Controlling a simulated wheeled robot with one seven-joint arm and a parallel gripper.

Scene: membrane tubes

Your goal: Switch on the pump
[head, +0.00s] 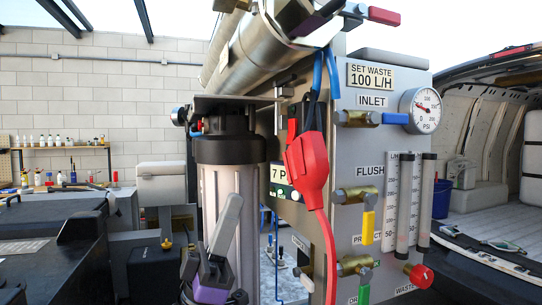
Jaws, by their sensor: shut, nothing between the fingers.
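The pump itself is not clearly identifiable. A small control box (281,190) with green on its face sits on the left side of the grey panel (335,135). A yellowish label (276,173) above it is partly hidden by a red clamp-like piece (306,165) on a red cable. Whether a switch is there is hidden or too small to tell. My gripper (234,203), grey with black and purple parts behind it, rises at the lower middle in front of the clear filter housing (208,190). It is shut and empty, left of the control box and seemingly apart from it.
The panel carries a pressure gauge (420,110), a blue-handled valve (396,118), a yellow handle (368,226), two flow tubes (405,205) and a red knob (420,276). Steel membrane tubes (235,60) run above. A dark bench (45,245) stands left, an open van (490,150) right.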

